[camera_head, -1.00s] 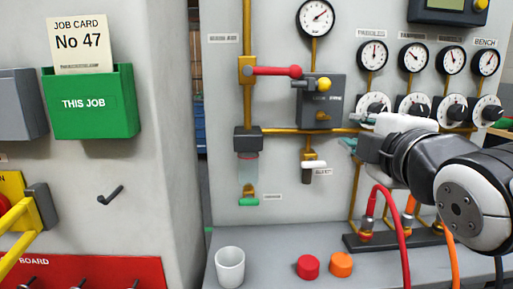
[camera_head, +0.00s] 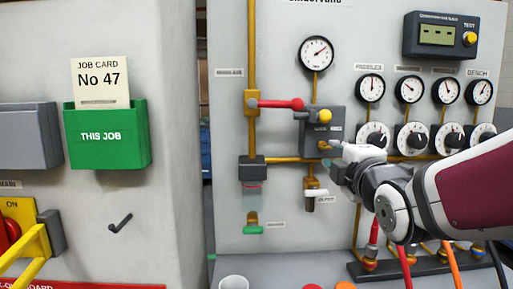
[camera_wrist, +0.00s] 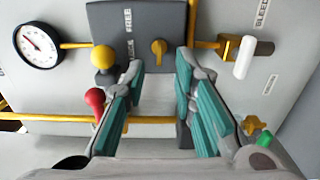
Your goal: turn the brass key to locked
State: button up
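The small brass key (camera_wrist: 159,48) sits in the face of a dark grey lock box (camera_wrist: 140,18) lettered FREE and LOCK. In the head view the box (camera_head: 312,120) hangs on the panel, and the key (camera_head: 323,146) is small beside my fingertips. I cannot tell from these frames which word the key points to. My gripper (camera_wrist: 160,68) is open and empty, its two teal-padded fingers apart, with the key seen between and just beyond the tips. In the head view my gripper (camera_head: 335,157) is just below and right of the box.
A yellow knob (camera_wrist: 103,57) on the box and a red-ended lever (camera_head: 280,104) are close by. A white-handled bleed valve (camera_head: 315,192) hangs below the box. Brass pipes, gauges (camera_head: 317,52) and dials (camera_head: 372,135) cover the panel. Hoses rise below my arm.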

aim_at(327, 148)
jog(key=shift+w, duration=2.6)
jog(key=shift+c, duration=0.6)
grip_shut()
